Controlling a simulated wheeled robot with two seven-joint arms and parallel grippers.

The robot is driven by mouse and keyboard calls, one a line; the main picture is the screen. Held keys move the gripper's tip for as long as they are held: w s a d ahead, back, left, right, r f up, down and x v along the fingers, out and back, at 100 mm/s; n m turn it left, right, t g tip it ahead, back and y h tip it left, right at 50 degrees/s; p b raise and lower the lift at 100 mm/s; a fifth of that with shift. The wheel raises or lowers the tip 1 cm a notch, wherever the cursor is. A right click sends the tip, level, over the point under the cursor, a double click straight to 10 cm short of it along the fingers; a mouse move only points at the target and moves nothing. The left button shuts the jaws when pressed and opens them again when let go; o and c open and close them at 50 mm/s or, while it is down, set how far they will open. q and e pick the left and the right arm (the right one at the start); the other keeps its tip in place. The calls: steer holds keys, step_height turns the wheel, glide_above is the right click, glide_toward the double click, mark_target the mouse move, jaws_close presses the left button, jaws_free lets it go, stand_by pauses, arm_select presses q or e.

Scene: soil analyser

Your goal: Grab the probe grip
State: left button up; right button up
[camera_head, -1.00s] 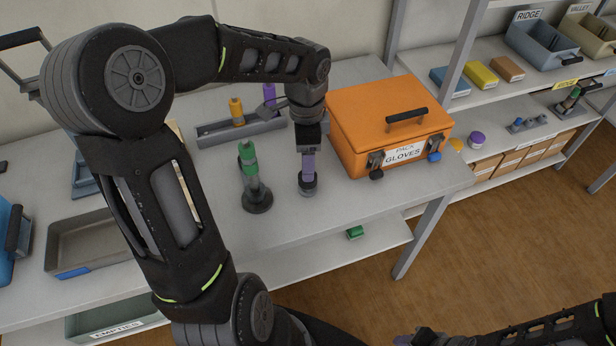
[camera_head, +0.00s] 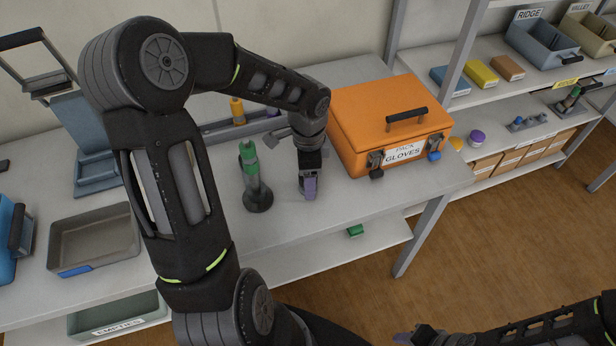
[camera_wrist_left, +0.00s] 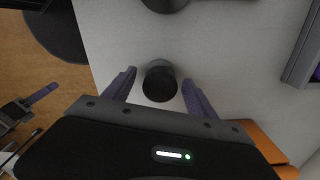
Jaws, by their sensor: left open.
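A dark round-topped piece (camera_wrist_left: 160,82), which may be the probe grip, stands on the table between the two purple fingers of my left gripper (camera_wrist_left: 159,92) in the left wrist view. The fingers are open, with a gap on each side of it. In the head view my left gripper (camera_head: 310,188) points down beside the orange box and hides this piece. A green-topped probe-like piece (camera_head: 250,170) stands upright on a black round base to the left of the gripper. My right gripper (camera_head: 412,337) shows only partly at the bottom edge.
The orange box (camera_head: 385,110) labelled gloves stands close to the right of my left gripper. A grey rack (camera_head: 225,131) with an orange-topped piece (camera_head: 237,110) is behind. A grey tray (camera_head: 95,240) lies at left. The table's front edge is near.

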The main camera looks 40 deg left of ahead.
stand_by(0.6)
arm_select(q)
jaws_close()
stand_by(0.5)
